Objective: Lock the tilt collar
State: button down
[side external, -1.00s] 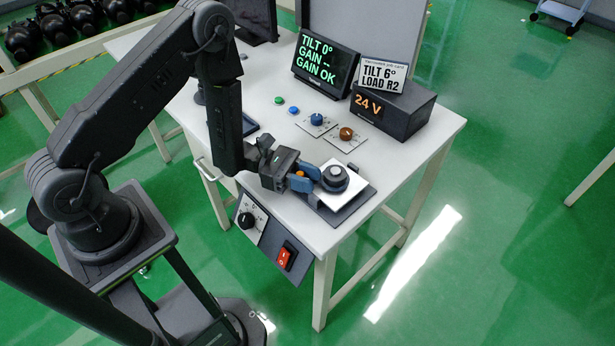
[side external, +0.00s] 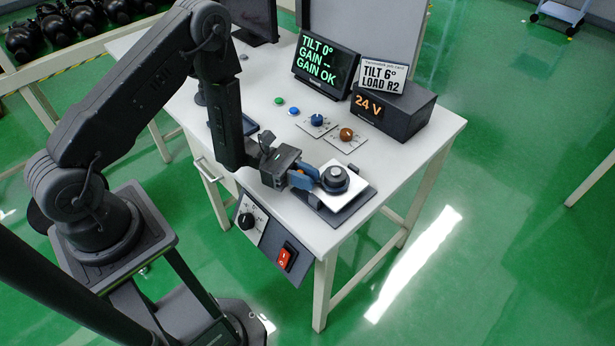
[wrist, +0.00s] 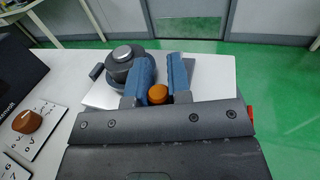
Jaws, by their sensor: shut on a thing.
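The gimbal unit (side external: 334,177) is a dark round stack with a grey top, on a white plate (side external: 350,198) at the bench's front right corner. The unit also shows in the wrist view (wrist: 126,58), with a short black stub at its left. I cannot tell which ring is the tilt collar. My gripper (side external: 308,177) is beside the unit, on its left in the side view. In the wrist view its blue fingers (wrist: 161,78) stand around a round orange knob (wrist: 157,93), and it is shut on that knob. What joins the knob to the unit is hidden.
A screen (side external: 325,62) reads "TILT 0°, GAIN --, GAIN OK". A card (side external: 382,76) reads "TILT 6° LOAD R2" on a box showing 24 V (side external: 393,108). A blue dial (side external: 317,119) and a brown dial (side external: 346,134) lie behind. A red switch (side external: 287,256) is on the front panel.

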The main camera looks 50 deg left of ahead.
jog(key=c, duration=1.1)
grip_release()
jog(key=shift+o, duration=0.2)
jog(key=shift+a, duration=0.1)
jog(key=v, duration=1.3)
jog(key=shift+s+a, duration=0.2)
jog(key=shift+a, duration=0.1)
jog(key=shift+c, duration=0.2)
